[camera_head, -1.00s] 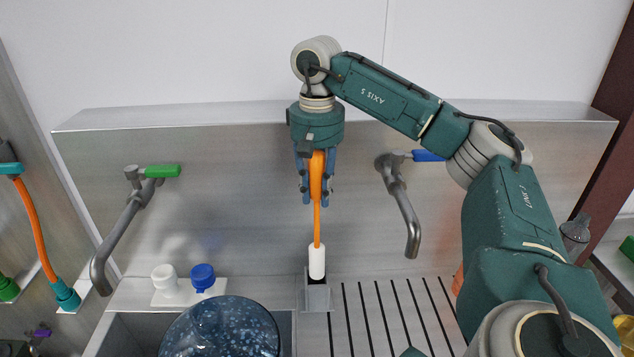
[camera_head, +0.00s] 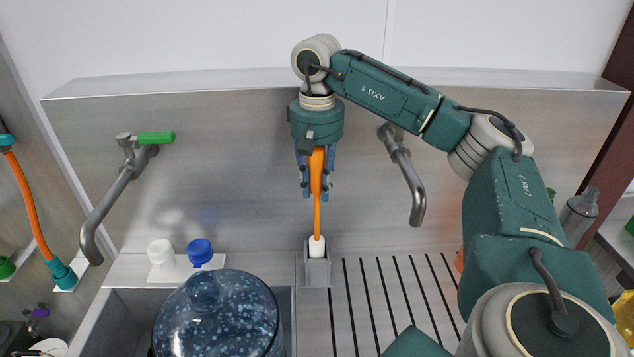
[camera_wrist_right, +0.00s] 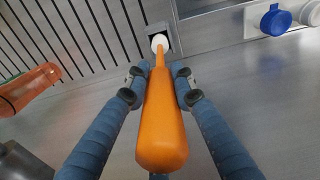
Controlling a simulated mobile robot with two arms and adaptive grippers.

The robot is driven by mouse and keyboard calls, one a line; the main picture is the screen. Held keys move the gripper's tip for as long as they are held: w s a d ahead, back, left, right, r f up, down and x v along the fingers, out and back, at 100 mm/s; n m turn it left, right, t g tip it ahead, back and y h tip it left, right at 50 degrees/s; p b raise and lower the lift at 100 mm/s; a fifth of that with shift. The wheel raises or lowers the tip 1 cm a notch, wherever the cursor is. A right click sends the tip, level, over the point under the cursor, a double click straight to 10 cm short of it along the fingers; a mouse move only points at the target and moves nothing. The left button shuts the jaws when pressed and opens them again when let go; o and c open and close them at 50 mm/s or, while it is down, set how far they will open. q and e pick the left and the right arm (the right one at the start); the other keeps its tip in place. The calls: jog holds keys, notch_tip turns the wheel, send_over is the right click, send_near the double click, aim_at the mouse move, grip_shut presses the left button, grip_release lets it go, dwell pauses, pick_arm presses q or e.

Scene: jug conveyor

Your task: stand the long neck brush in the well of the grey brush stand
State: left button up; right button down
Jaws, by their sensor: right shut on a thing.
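The long neck brush has an orange handle (camera_head: 317,185) and a white head (camera_head: 317,242). My right gripper (camera_head: 316,192) is shut on the handle and holds the brush upright, head down. The grey brush stand (camera_head: 317,273) is a small square holder at the back edge of the drainboard. The lower part of the white head is hidden by the stand's front wall and appears to be inside the well. In the right wrist view the fingers flank the orange handle (camera_wrist_right: 162,120), and the white head (camera_wrist_right: 159,41) lies over the stand's dark opening. My left gripper is out of view.
A blue speckled jug (camera_head: 218,318) stands in the sink at left. White and blue caps (camera_head: 200,251) sit on a white plate beside the stand. Taps (camera_head: 404,175) hang from the back wall on both sides. The slotted drainboard (camera_head: 385,290) lies to the right.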

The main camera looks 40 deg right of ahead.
aim_at(317, 148)
dwell(0.3)
jog(key=c, duration=1.4)
grip_release()
jog(key=shift+r, duration=6)
